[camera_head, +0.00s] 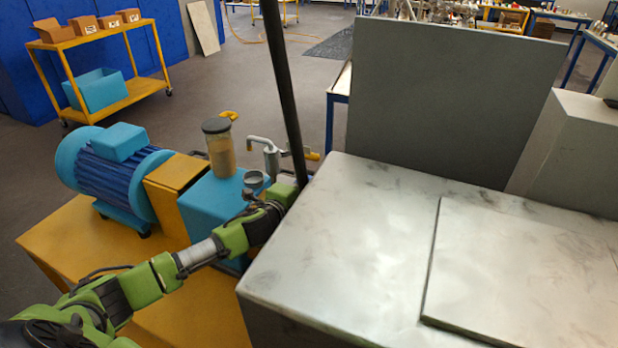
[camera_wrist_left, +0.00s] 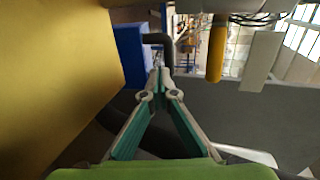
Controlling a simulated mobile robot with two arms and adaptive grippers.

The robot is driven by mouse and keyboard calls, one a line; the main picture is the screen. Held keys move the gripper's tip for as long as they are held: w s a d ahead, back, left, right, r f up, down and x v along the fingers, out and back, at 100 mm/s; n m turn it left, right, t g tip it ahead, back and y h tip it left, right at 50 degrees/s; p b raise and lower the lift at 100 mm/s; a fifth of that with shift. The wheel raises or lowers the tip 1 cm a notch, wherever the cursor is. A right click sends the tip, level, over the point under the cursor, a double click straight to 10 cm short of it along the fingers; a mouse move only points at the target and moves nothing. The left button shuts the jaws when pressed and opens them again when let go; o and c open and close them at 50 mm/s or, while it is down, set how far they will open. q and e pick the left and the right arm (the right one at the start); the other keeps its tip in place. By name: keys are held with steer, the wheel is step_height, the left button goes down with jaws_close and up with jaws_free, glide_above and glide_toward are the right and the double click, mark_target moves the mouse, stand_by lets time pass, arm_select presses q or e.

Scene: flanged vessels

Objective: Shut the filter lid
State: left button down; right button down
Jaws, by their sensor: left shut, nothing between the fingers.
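My left gripper (camera_head: 297,186) reaches in at the right end of the blue pump housing, beside the white-grey cabinet. Its fingers (camera_wrist_left: 160,76) are shut and empty in the left wrist view. A clear jar with tan contents (camera_head: 221,158) and a dark round lid (camera_head: 215,125) stands upright on the blue housing (camera_head: 208,192). A small grey round fitting (camera_head: 253,179) is just left of the gripper. I cannot tell which part is the filter lid. A yellow handle (camera_wrist_left: 217,50) shows ahead and right of the fingertips in the left wrist view. My right gripper is not in view.
A dark pole (camera_head: 285,95) slants down close to the gripper. The cabinet (camera_head: 345,230) fills the right side, with a grey panel (camera_head: 450,95) behind. A blue motor (camera_head: 118,170) sits on the yellow base. A yellow cart (camera_head: 130,90) stands at the back left.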

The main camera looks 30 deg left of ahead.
arm_select(q)
steer(key=shift+w+a+p, duration=0.1)
steer(key=shift+w+p, duration=0.25)
steer(key=shift+w, duration=1.4)
